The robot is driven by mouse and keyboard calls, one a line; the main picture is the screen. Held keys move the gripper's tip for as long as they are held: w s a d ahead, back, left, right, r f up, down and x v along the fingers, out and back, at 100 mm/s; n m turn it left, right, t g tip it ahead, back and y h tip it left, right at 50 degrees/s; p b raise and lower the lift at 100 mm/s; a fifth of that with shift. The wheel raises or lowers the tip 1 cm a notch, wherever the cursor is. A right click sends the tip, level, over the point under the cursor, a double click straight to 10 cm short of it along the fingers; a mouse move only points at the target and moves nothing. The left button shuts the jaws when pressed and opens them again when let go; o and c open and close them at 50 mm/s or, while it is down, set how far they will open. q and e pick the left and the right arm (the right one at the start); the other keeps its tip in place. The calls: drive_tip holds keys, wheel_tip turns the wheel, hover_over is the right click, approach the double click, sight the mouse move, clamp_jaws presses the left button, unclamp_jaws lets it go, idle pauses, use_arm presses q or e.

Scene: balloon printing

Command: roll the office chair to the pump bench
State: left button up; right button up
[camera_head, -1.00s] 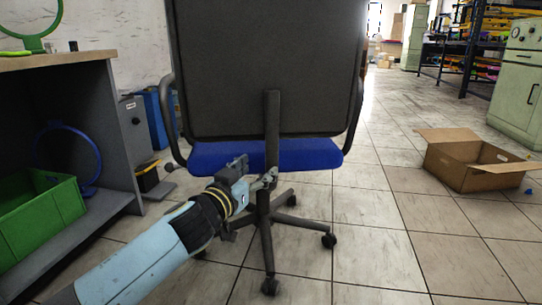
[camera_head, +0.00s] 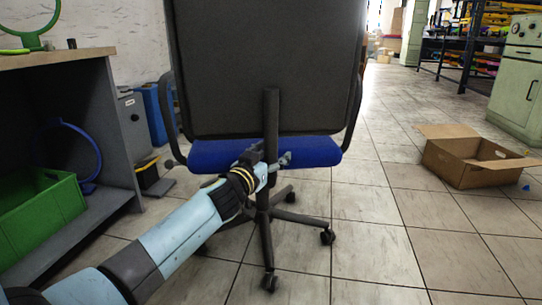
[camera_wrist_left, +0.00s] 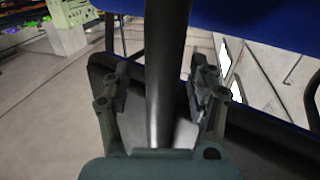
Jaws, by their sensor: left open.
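The office chair (camera_head: 265,75) stands upright in front of me, its dark back toward me, with a blue seat (camera_head: 215,156) and a five-star base on castors. In the left wrist view the post (camera_wrist_left: 165,75) runs between the two open fingers (camera_wrist_left: 160,105), with gaps at both sides. The blue seat (camera_wrist_left: 250,18) shows above it. My right gripper is not in view. I cannot tell which bench is the pump bench.
A bench (camera_head: 90,57) with a green crate (camera_head: 40,215) on its lower shelf stands at left. An open cardboard box (camera_head: 465,165) lies on the floor at right, before a pale green cabinet (camera_head: 518,85). The tiled floor between chair and box is clear.

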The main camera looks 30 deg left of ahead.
use_arm(q)
clamp_jaws()
drive_tip(key=shift+f, duration=0.1)
idle(0.3)
